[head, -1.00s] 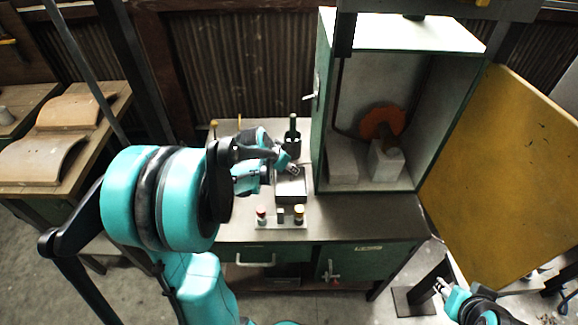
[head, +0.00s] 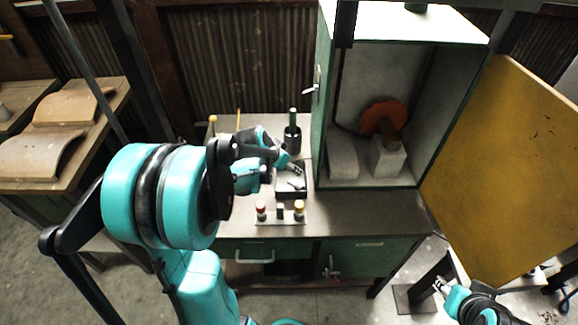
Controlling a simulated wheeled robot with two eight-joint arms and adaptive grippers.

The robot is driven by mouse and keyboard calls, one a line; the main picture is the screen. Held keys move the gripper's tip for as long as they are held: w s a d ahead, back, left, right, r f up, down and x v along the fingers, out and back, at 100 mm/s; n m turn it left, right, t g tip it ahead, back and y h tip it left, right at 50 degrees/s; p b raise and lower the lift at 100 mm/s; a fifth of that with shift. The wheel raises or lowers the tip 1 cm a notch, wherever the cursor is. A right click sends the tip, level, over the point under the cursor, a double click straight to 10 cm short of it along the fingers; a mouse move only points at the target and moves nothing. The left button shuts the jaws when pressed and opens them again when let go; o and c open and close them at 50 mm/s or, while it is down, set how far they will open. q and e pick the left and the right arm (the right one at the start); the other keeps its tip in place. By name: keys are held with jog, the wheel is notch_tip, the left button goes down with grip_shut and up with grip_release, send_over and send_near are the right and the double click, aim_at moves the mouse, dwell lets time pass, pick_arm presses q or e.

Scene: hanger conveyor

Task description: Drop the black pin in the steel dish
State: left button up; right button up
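The steel dish (head: 291,194) is a small square tray on the bench, right of my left arm. A small dark shape (head: 293,186) shows inside it; it may be the black pin, but it is too small to be sure. My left gripper (head: 297,167) is at the dish's far edge, partly hidden by its own wrist; its finger gap cannot be made out. My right gripper (head: 440,286) is low at the right, away from the bench, its fingers too small to read.
A small rack (head: 281,222) with red-topped and yellow-topped pegs and a darker middle piece stands in front of the dish. A dark bottle (head: 292,137) stands behind. A green cabinet (head: 320,120) borders the right. The bench front right (head: 375,215) is clear.

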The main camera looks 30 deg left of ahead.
pick_arm(q)
jog(key=v, duration=1.1)
jog(key=shift+s+r, duration=0.3)
